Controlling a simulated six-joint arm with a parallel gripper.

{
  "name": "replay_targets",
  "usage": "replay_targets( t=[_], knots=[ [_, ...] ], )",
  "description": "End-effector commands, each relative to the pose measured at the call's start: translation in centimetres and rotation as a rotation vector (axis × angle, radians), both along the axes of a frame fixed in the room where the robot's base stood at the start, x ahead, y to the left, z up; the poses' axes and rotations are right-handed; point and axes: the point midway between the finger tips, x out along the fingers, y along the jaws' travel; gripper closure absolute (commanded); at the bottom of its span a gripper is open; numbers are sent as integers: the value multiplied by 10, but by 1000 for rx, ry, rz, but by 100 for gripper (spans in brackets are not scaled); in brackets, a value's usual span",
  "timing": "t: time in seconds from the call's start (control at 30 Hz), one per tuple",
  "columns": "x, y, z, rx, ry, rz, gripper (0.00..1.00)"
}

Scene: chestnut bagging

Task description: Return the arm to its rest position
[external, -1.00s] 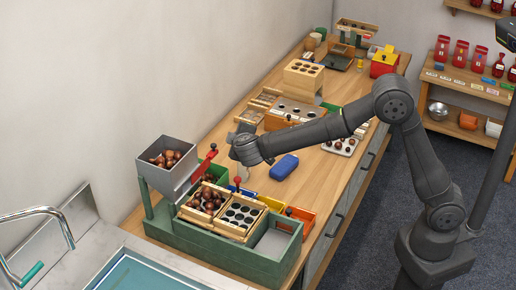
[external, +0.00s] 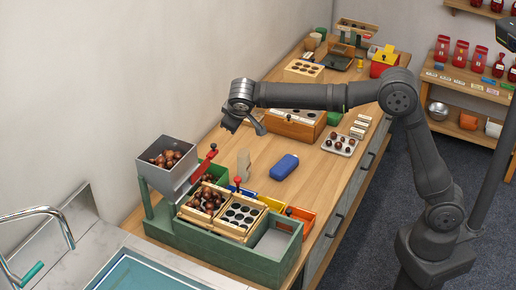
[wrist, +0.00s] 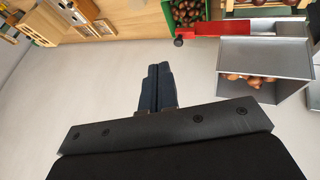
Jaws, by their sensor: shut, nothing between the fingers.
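My gripper (external: 244,123) is raised above the wooden bench, near the wall side, behind the grey hopper. In the wrist view its two dark fingers (wrist: 156,85) are together with nothing between them. My upper arm link is level in the external view and spans the bench from the right.
A grey hopper (external: 181,173) of chestnuts stands on a green frame; it also shows in the wrist view (wrist: 262,58). Wooden trays (external: 205,218) sit in the green base. A blue case (external: 284,167) lies on the bench. A wooden block (external: 303,71) stands farther back.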

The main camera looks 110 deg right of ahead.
Motion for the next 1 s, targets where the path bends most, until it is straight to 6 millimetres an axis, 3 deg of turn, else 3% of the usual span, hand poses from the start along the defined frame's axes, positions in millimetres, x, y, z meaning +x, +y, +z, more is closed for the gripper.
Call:
replay_targets(
  t=[0.23,0.63,0.87,1.0],
  knots=[
    [7,4,14,72,-59,7,100],
    [8,5,17,89,-72,11,100],
    [8,5,16,89,-72,11,55],
    [0,12,-5,168,-54,8,27]
  ],
)
